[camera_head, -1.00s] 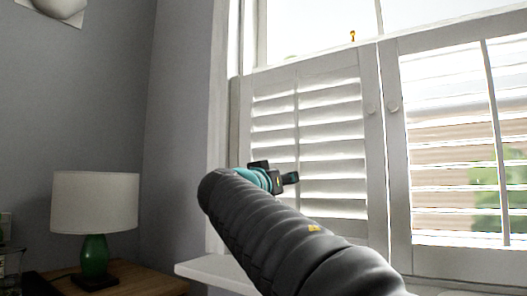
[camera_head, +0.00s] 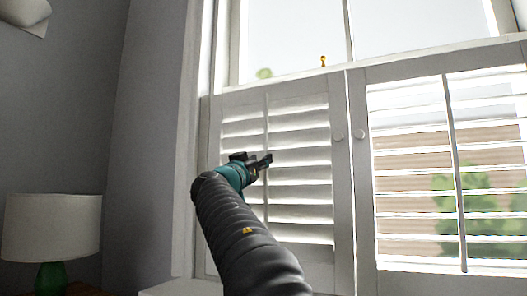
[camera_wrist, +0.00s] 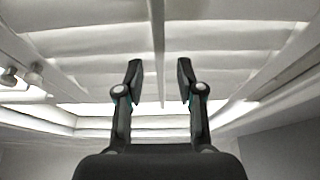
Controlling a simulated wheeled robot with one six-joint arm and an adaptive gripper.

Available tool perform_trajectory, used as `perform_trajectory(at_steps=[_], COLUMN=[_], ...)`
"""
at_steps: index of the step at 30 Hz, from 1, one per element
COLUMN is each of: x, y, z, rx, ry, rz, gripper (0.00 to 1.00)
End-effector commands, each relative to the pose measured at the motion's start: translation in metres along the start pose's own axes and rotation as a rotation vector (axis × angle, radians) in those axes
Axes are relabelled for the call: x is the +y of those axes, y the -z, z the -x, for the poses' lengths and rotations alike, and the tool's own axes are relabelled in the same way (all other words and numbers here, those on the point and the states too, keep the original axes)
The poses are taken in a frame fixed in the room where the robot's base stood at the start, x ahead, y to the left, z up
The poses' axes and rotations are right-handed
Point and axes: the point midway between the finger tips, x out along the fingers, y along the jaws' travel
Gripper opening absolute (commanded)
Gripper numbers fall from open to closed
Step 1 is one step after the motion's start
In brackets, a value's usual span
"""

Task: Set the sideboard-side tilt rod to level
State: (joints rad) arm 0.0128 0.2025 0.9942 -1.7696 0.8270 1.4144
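The sideboard-side tilt rod (camera_head: 267,125) is the thin upright bar down the middle of the left shutter panel (camera_head: 302,145). That panel's white louvres look tilted and mostly closed. My gripper (camera_head: 266,162) is in front of this rod, hiding a short part of it. In the wrist view my gripper (camera_wrist: 160,78) has its two black fingers apart, with nothing held. The tilt rod (camera_wrist: 158,45) runs down the picture into the gap between the fingertips. I cannot tell how far in depth the rod is from the fingers.
The right shutter panel (camera_head: 364,190) has its own tilt rod (camera_head: 455,170); its louvres are open, showing outdoors. Round knobs (camera_head: 338,136) sit where the panels meet. A green lamp with a white shade (camera_head: 50,228) stands at lower left. A white sill (camera_head: 170,288) lies below.

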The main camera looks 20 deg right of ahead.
Motion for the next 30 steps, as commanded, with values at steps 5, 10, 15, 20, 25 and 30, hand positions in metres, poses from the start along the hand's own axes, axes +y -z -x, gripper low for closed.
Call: perform_trajectory(at_steps=[5,10,15,20,25,30], x=[0.000,0.000,0.000,0.000,0.000,0.000], y=[0.002,0.000,0.000,0.000,0.000,-0.001], z=[-0.024,-0.032,-0.033,-0.033,-0.033,-0.033], rx=[0.000,0.000,0.000,0.000,0.000,0.000], ry=[-0.001,0.001,0.001,0.001,0.001,0.001], rz=[0.001,0.001,0.000,0.000,0.000,0.000], gripper=[0.38,0.38,0.38,0.28,0.00,0.00])
